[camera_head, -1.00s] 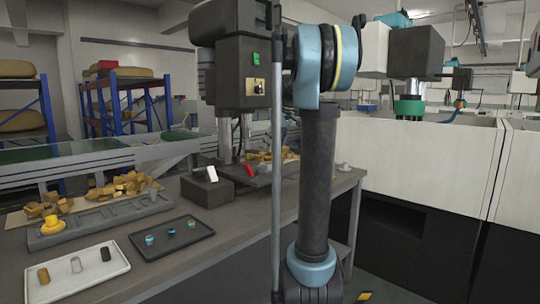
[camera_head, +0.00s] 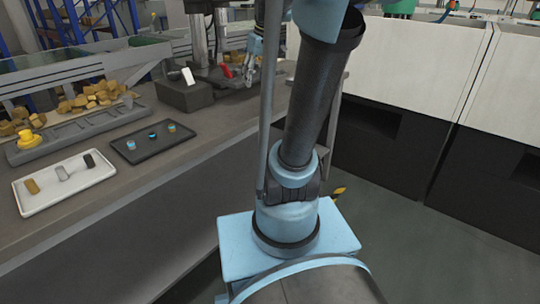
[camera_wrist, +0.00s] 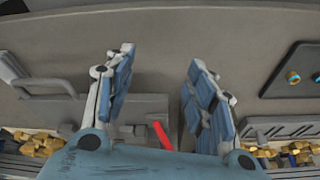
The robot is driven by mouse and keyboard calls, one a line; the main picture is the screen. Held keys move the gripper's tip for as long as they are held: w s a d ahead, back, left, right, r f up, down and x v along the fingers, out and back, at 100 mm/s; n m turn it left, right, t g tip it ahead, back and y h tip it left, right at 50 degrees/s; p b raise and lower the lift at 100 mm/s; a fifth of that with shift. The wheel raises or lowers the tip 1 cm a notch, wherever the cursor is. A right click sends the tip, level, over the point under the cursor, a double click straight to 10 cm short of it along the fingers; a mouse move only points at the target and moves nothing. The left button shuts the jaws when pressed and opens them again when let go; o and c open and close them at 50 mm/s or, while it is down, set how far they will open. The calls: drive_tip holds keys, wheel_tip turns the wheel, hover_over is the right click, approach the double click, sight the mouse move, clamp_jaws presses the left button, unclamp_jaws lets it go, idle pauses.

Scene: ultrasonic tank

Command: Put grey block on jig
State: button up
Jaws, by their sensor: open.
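I cannot tell for sure which part is the jig; a long grey fixture (camera_head: 73,131) with several square recesses lies behind the trays. My gripper (camera_wrist: 158,58) is open and empty in the wrist view, its two blue-padded fingers spread apart above the bench. The grey block is not visible in the wrist view.
A black tray (camera_head: 165,145) with three small coloured pieces lies beside the white tray; it also shows in the wrist view (camera_wrist: 280,88). A yellow knob (camera_head: 28,139) sits on the grey fixture. A machine with a red handle (camera_head: 227,71) stands behind. The front of the bench is clear.

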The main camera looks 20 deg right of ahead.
drive_tip(key=s+f+m+h, duration=0.1)
drive_tip(key=s+f+m, duration=0.2)
drive_tip(key=s+f, duration=1.7)
drive_tip(key=shift+s+m+g+h, duration=0.25)
drive_tip(key=shift+m+g+h, duration=0.05)
drive_tip(key=shift+m, duration=0.1)
drive_tip(key=shift+w+f, duration=0.25)
drive_tip(key=shift+w, duration=0.2)
